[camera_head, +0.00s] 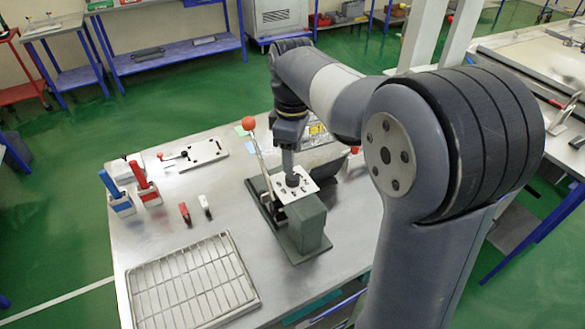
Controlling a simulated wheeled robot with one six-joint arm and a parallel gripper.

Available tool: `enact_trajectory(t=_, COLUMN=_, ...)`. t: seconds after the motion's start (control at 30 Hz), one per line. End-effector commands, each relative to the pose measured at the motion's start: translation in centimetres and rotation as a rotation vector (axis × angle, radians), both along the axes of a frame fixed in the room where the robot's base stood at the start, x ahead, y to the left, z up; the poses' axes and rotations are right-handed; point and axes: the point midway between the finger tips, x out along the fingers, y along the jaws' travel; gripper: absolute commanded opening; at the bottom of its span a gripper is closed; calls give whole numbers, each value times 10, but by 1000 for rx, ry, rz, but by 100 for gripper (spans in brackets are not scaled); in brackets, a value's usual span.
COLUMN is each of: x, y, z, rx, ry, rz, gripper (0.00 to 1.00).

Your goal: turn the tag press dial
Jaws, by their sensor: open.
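The tag press (310,227) is a grey-green machine standing on the metal table, with a pale plate on top. A lever with a red ball knob (248,123) rises at its left side. The dial (292,181) is a small dark round piece on the pale plate. My gripper (289,172) points down from my arm right over the dial, with its fingertips at or just above it. The gripper is open. I cannot tell whether the fingers touch the dial, and the far finger is hidden.
A grey box (310,152) sits behind the press.

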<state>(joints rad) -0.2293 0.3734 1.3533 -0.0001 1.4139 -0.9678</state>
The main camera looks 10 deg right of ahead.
Motion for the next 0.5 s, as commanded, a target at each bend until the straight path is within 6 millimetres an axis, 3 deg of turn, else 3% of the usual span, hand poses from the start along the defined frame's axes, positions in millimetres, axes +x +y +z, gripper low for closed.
enact_trajectory(t=0.2, x=0, y=0, z=34, rx=0, ry=-2, rz=0, gripper=52)
enact_trajectory(t=0.5, x=0, y=0, z=44, rx=-1, ry=1, rz=0, gripper=52)
